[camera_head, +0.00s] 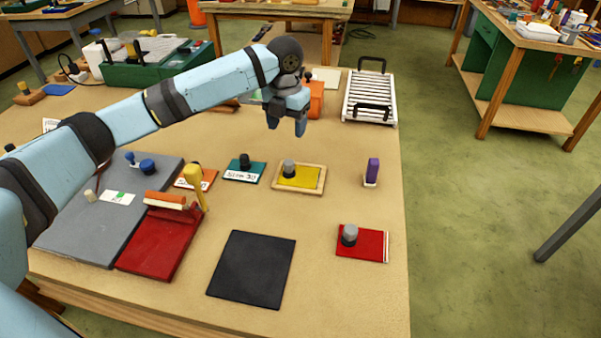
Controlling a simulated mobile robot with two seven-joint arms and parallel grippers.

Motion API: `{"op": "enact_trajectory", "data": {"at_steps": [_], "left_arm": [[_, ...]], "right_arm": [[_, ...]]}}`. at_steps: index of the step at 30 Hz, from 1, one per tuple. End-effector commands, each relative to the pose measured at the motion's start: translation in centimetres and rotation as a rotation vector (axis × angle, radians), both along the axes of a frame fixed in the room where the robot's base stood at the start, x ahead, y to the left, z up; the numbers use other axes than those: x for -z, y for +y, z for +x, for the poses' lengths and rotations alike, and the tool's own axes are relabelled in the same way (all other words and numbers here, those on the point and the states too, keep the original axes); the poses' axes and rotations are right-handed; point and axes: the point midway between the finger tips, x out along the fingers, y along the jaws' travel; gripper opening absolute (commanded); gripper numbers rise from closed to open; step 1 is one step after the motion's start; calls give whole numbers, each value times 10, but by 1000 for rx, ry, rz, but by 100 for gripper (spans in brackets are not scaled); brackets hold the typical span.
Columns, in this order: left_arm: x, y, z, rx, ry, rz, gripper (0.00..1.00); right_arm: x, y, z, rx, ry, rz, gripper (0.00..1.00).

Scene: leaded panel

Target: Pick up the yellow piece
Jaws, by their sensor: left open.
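The yellow piece (302,178) is a flat yellow square with a grey knob standing on it. It lies in a light wooden frame (311,189) near the middle of the table. My left gripper (286,123) is open and empty, pointing down. In the picture it is above the yellow piece and slightly left of it, clear of it; its exact height is hard to tell. My right gripper is not in view.
A teal piece (239,174) and an orange piece (206,179) with knobs lie left of the frame. A purple block (373,170) stands right. A red piece (372,248) and a black mat (252,277) lie nearer. A white rack (358,93) stands behind.

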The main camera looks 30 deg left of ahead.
Motion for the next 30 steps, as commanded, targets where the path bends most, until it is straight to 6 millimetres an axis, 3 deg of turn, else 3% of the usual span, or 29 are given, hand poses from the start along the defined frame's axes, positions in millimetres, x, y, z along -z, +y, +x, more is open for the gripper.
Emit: {"op": "enact_trajectory", "data": {"at_steps": [3,9,17,25,30], "left_arm": [[27,0,-1,-1,5,0,63],[59,-1,0,-2,2,0,63],[74,-1,1,-1,1,0,63],[112,-1,2,-1,2,0,63],[120,-1,2,-1,0,1,63]], "right_arm": [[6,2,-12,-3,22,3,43],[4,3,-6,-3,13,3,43],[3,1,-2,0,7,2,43],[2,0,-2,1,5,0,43],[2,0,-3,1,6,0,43]]}}
